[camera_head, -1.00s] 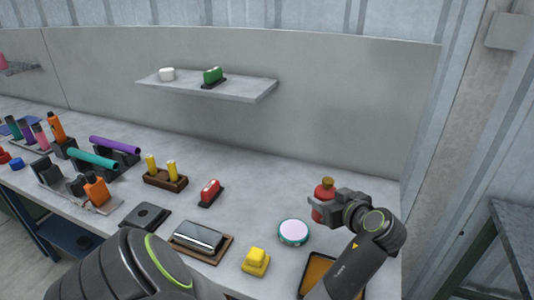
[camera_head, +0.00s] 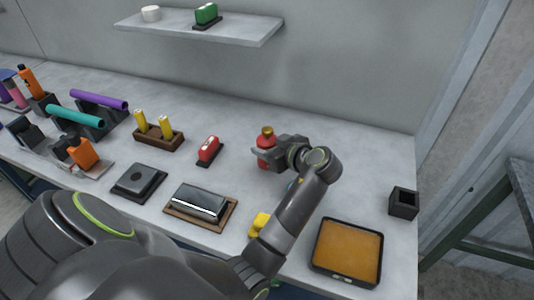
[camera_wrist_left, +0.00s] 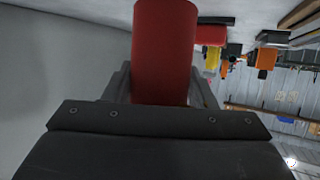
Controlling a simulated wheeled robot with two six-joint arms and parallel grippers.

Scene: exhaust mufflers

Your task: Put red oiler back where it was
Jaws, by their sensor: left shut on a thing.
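The red oiler (camera_head: 266,140), a red bottle with a brass-coloured top, is upright over the middle of the bench in the head view. My left gripper (camera_head: 264,152) is shut around its body from the right side. In the left wrist view the red cylinder of the oiler (camera_wrist_left: 165,50) stands between the jaws of the left gripper (camera_wrist_left: 160,92). I cannot tell whether its base touches the bench. A small black square holder (camera_head: 403,204) with an open, empty top stands at the bench's right end. My right gripper is not in view.
An orange-filled tray (camera_head: 347,252) lies at the front right. A red block on a dark base (camera_head: 208,150), a silver-topped block (camera_head: 200,203) and a yellow block (camera_head: 260,223) are nearby. My arm mostly hides a round disc.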

